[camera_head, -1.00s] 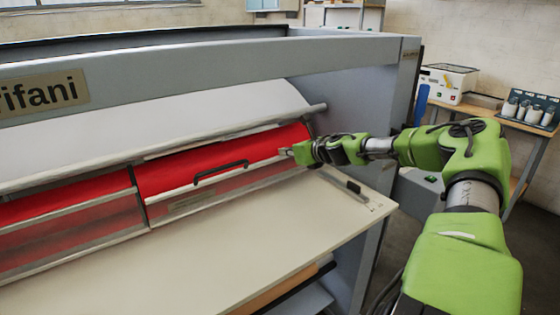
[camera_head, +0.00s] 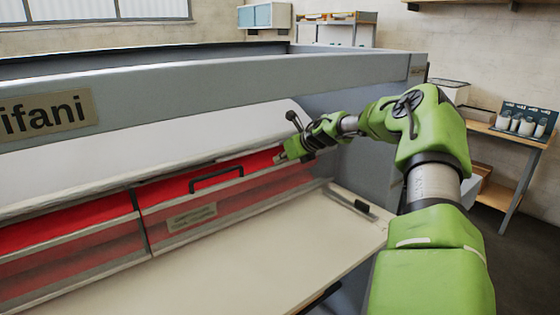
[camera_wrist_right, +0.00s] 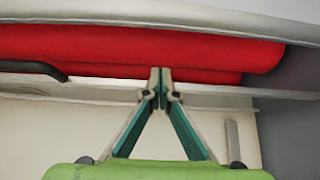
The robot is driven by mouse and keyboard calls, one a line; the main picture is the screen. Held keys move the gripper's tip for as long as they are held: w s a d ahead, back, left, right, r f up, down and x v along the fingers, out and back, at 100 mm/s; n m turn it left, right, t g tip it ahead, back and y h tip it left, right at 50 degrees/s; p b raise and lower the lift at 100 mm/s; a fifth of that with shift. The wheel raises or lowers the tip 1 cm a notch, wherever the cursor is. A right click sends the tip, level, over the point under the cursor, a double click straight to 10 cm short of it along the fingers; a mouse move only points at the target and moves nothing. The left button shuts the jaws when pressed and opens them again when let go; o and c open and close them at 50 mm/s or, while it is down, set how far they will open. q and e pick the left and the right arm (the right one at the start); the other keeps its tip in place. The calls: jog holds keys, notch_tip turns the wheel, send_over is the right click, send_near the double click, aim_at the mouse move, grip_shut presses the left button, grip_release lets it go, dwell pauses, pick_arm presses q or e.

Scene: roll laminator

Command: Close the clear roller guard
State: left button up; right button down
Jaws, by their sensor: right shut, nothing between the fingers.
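The clear roller guard (camera_head: 250,198) is a see-through panel with a pale rail, a label and a black handle (camera_head: 217,177). It lies in front of the red roller on the laminator's right half. My right gripper (camera_head: 279,157) is at the guard's right end, right of the handle. In the right wrist view its fingertips (camera_wrist_right: 160,76) are together and empty, overlapping the pale rail (camera_wrist_right: 105,90) in front of the red roller (camera_wrist_right: 150,45). I cannot tell whether they touch it. The handle's end (camera_wrist_right: 40,70) shows at the left. My left gripper is out of view.
A second guard section (camera_head: 70,240) adjoins on the left. The white curved cover (camera_head: 150,155) hangs above the roller. A pale feed table (camera_head: 250,260) lies in front, mostly clear, with a small black-topped part (camera_head: 352,203) at its right. The grey side housing (camera_head: 350,120) stands behind my arm.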

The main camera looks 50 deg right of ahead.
jog(key=shift+s+f+g, duration=0.1)
jog(key=shift+f+g, duration=0.2)
jog(key=shift+f, duration=0.15)
jog(key=v, duration=1.2)
jog(key=shift+r, duration=0.35)
jog(key=shift+d, duration=0.1)
